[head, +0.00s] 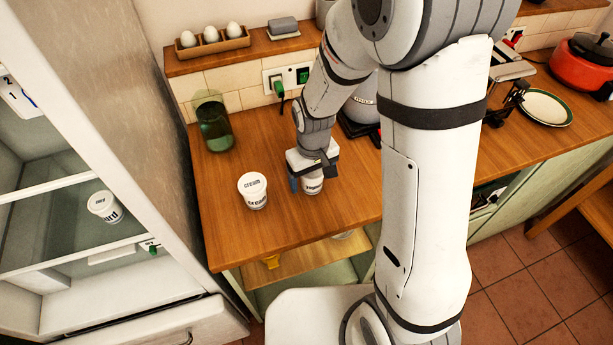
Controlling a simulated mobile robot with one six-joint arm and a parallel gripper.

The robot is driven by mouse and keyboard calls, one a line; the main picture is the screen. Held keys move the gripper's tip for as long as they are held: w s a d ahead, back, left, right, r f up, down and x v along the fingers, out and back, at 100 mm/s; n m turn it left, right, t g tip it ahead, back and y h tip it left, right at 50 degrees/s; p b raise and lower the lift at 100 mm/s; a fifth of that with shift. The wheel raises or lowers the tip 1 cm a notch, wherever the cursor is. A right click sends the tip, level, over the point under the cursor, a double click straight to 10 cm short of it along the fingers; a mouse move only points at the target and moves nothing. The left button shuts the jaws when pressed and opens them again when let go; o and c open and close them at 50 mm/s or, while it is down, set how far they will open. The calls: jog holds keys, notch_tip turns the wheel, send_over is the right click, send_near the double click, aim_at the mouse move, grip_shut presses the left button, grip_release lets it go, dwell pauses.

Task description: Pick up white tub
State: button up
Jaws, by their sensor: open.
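A white tub (313,186) stands upright on the wooden counter, directly under my gripper (312,182). My gripper points down with its dark fingers open, and the tub shows between or just behind them. I cannot tell whether the fingers touch it. The top of this tub is mostly hidden by the gripper. A second white tub with a lid and dark lettering (253,191) stands on the counter to the left, apart from the gripper. A third white lettered tub (104,207) sits on a shelf in the open fridge at the far left.
A green glass jar (214,127) stands at the back left of the counter (285,226). A kettle-like grey appliance (362,105) is behind my arm. A ledge holds an egg rack (209,43). A plate (546,108) and red pot (583,66) are at right. The front counter is clear.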

jog(key=shift+c, duration=0.2)
jog(key=c, duration=1)
